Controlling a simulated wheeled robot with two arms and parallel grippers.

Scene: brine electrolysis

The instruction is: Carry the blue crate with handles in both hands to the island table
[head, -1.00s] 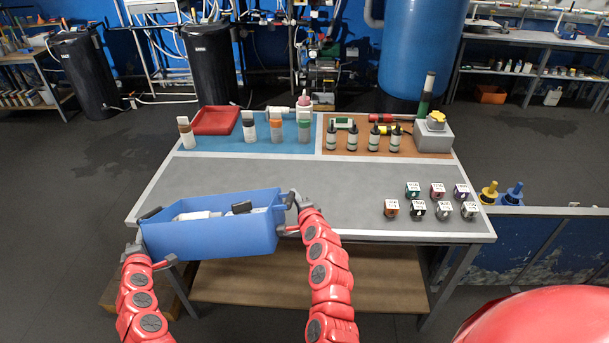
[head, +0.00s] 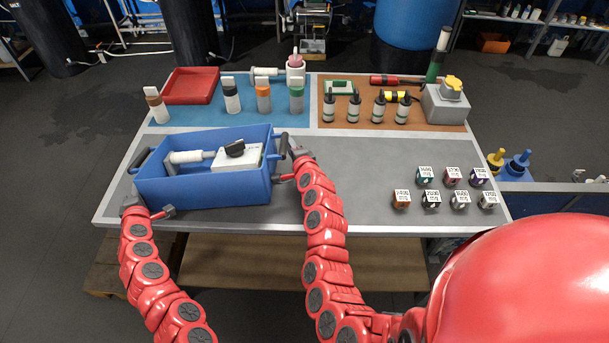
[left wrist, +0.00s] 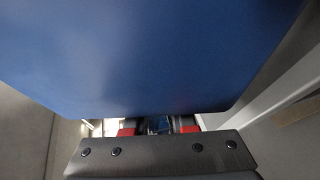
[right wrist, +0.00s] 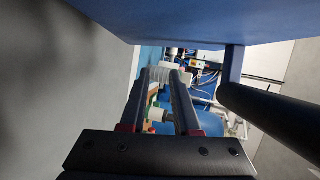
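The blue crate (head: 205,191) is upright at the left front of the grey table top; I cannot tell whether its base rests fully on it. It holds a white cylindrical part (head: 188,157) and a white box with a black knob (head: 236,158). Dark handles stick out at both ends. My left gripper (head: 160,212) is low beside the crate's left front corner. In the left wrist view, the crate wall hides most of its fingers, which look apart. My right gripper (right wrist: 168,80) is beside the right handle (right wrist: 275,118), fingers apart, with no handle between them.
Behind the crate are a red tray (head: 190,87), capped bottles (head: 263,96) and a pink-topped bottle (head: 295,68). Dark bottles (head: 354,106) and a grey box (head: 445,105) stand on the brown mat. Several labelled cubes (head: 431,199) are at right. The table's grey middle is clear.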

